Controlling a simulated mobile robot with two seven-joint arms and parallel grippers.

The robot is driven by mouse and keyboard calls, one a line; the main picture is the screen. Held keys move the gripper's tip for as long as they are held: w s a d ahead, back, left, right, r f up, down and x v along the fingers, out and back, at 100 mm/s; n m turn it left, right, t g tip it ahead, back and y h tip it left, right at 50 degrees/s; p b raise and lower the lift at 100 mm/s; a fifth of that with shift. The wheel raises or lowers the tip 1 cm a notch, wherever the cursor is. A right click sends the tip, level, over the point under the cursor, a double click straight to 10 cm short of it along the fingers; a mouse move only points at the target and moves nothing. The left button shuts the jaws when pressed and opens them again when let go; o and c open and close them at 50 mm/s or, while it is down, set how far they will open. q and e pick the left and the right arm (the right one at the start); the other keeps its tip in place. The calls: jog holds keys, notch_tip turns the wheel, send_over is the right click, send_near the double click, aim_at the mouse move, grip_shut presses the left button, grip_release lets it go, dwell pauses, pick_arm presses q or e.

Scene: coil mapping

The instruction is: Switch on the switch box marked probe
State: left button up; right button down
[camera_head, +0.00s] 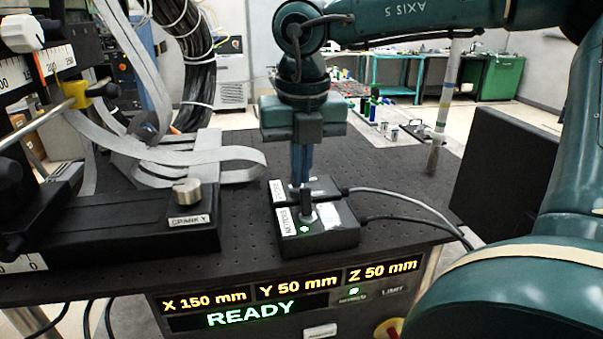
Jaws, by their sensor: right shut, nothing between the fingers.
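Two small black switch boxes stand one behind the other on the perforated black table. The front switch box (345,236) has a white label on its left side, a toggle lever (307,199) standing up, and a lit green lamp (305,229). The rear switch box (327,186) also has a white label (277,190), too small to read surely. My right gripper (301,184) points straight down over the rear box, its blue-grey fingers shut and empty. The fingertips are at the box top; I cannot tell whether they touch its switch, which is hidden. My left gripper is not in view.
A black stage with a silver knob (187,190) and loose grey ribbon cable (210,157) lies left of the boxes. Two cables (400,198) run right. A dark panel (506,172) stands at right. The front display (250,318) reads READY.

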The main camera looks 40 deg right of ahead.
jog(key=shift+w+d, duration=0.15)
jog(key=shift+w, duration=0.1)
jog(key=shift+w+d+r+b, duration=0.1)
jog(key=shift+w+d+b, duration=0.1)
jog(key=shift+w+b, duration=0.35)
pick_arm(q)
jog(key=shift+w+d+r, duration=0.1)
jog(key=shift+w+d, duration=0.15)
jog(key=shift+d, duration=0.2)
pick_arm(e)
jog(key=shift+s+r, duration=0.15)
jog(key=shift+r+p, duration=0.5)
jog(key=shift+r, duration=0.3)
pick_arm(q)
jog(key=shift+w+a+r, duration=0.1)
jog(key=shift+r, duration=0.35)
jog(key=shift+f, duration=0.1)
